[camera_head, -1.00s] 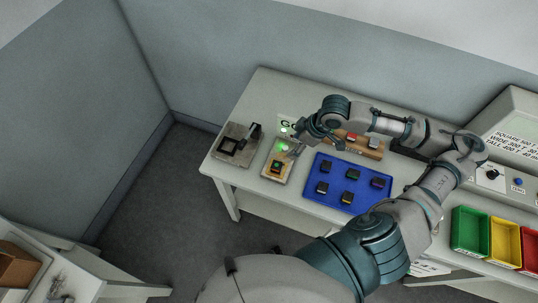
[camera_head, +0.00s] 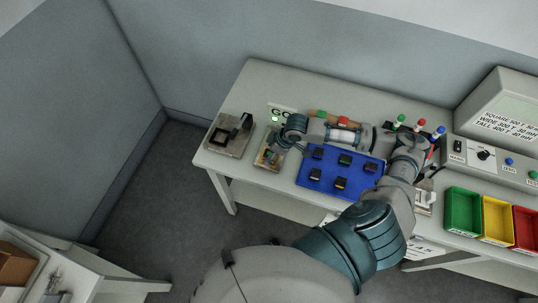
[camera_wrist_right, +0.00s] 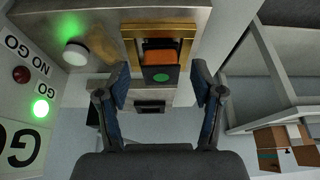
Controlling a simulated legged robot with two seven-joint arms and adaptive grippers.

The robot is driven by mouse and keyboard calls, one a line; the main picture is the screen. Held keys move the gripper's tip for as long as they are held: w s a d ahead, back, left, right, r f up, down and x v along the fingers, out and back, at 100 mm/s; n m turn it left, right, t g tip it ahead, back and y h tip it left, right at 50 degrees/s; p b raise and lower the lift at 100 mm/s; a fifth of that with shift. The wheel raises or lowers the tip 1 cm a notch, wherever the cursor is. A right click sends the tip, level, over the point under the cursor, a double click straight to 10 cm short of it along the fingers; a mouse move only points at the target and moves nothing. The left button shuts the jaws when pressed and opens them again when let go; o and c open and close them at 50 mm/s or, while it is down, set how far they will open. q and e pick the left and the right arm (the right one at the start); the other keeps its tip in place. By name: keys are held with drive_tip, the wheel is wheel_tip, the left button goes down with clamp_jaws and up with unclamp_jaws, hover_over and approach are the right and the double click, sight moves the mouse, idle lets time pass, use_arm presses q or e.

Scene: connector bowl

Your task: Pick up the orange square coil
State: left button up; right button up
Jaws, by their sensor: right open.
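The orange square coil (camera_wrist_right: 160,57) sits in a brass-coloured holder (camera_wrist_right: 131,47) in the right wrist view. A black face with a green dot (camera_wrist_right: 160,77) is on its near side. My right gripper (camera_wrist_right: 160,84) is open, with one finger to each side of the coil's near end and gaps between. It holds nothing. In the head view my right gripper (camera_head: 270,157) is over the small test fixture, and the hand and wrist hide most of the coil there. My left gripper is not in view.
A blue tray (camera_head: 299,182) with several dark coils lies right of the fixture. A grey plate with a black clamp (camera_head: 228,138) stands to its left. The GO lamp (camera_wrist_right: 41,108) glows green. Green (camera_head: 463,214), yellow and red bins stand at the right.

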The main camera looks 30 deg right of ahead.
drive_tip(key=shift+w+f, duration=0.1)
drive_tip(key=shift+f, duration=0.15)
drive_tip(key=shift+r, duration=0.1)
drive_tip(key=c, duration=1.2)
drive_tip(key=shift+c, duration=0.2)
